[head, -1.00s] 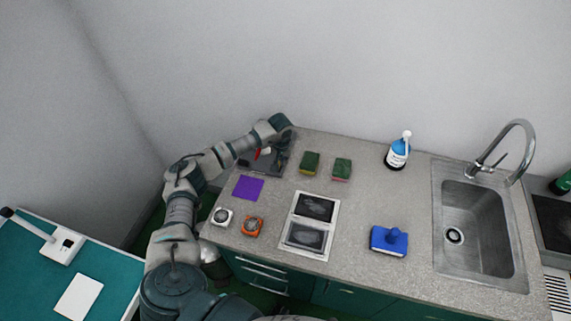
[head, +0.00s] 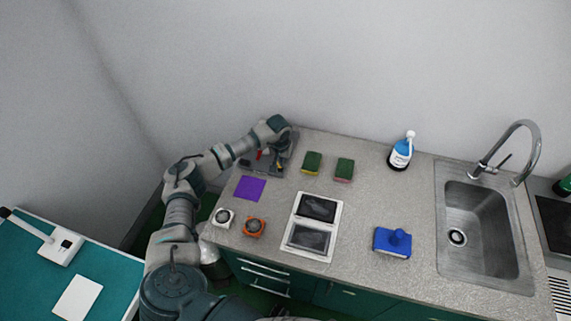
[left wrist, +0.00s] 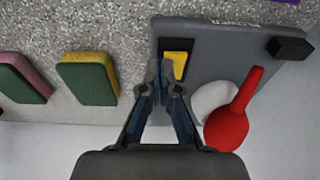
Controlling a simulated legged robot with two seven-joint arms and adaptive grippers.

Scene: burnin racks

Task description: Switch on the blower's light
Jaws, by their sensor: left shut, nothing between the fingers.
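The blower is a red bulb with a narrow nozzle (left wrist: 230,115), lying over a round white disc on a grey base (left wrist: 215,38) in the left wrist view. In the head view the red blower (head: 261,155) shows small on the grey base (head: 287,163) at the counter's back left corner. A yellow switch (left wrist: 178,62) sits in a black frame on the base. My left gripper (left wrist: 166,72) is shut and empty, its fingertips just beside the yellow switch and partly covering it. Whether they touch it I cannot tell. My right gripper is not in view.
Two green sponges (head: 312,163) (head: 344,169) lie right of the base. A black block (left wrist: 290,48) stands on the base. A purple square (head: 250,189), an orange device (head: 254,227) and a framed panel (head: 292,254) lie nearer. A wall stands close behind.

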